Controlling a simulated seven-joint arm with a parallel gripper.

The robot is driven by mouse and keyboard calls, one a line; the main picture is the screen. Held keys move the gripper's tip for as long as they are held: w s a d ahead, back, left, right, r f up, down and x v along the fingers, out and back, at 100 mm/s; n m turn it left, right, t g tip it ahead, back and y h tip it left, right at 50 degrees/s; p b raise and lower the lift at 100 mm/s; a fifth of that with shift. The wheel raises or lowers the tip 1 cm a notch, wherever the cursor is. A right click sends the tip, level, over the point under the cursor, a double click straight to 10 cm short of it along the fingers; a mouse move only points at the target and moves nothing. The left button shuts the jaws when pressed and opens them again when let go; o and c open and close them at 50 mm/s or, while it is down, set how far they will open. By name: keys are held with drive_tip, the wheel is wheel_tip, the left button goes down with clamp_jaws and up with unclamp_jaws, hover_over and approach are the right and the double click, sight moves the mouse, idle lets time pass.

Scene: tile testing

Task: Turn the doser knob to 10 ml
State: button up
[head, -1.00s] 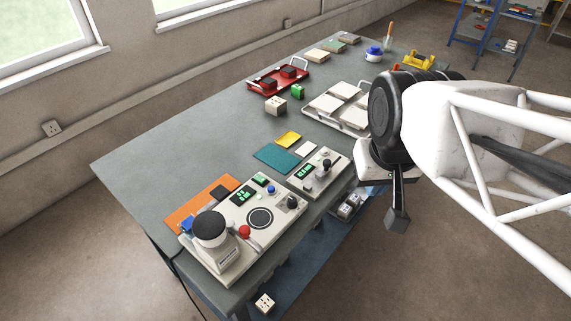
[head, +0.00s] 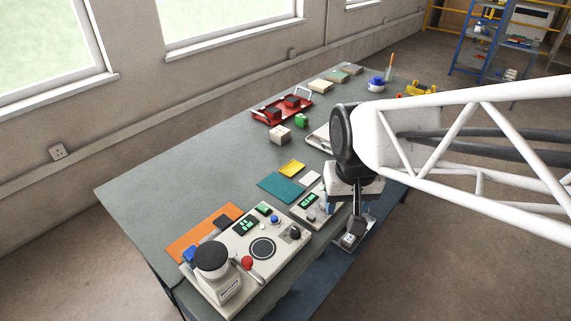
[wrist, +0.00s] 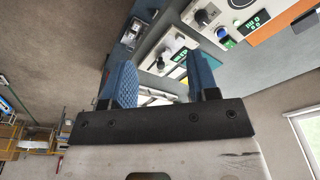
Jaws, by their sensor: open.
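The smaller pale unit (head: 301,209) with a green display (head: 309,200) stands on the bench beside a larger pale unit (head: 262,268). I cannot tell for certain which is the doser. The smaller unit's black knob is hidden behind my gripper in the head view; in the wrist view a dark knob (wrist: 160,63) shows on it between the fingers. The larger unit has a black knob (head: 295,233), also in the wrist view (wrist: 203,17). My gripper (wrist: 163,82) is open and empty, with blue pads, over the smaller unit (head: 339,222). The knob's setting is unreadable.
The larger unit carries a black-topped container (head: 211,258), a red knob (head: 247,263) and a blue button (head: 275,219). Teal (head: 282,187) and yellow (head: 292,168) pieces lie behind the units.

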drive_tip(key=g, duration=0.2)
hover_over(295, 229)
wheel_tip(295, 229, down, 10)
drive_tip(key=shift+s+f, duration=0.1)
drive_tip(key=shift+f, duration=0.05)
drive_tip(key=shift+f, duration=0.15)
drive_tip(key=shift+f, duration=3.75)
drive_tip(key=c, duration=0.9)
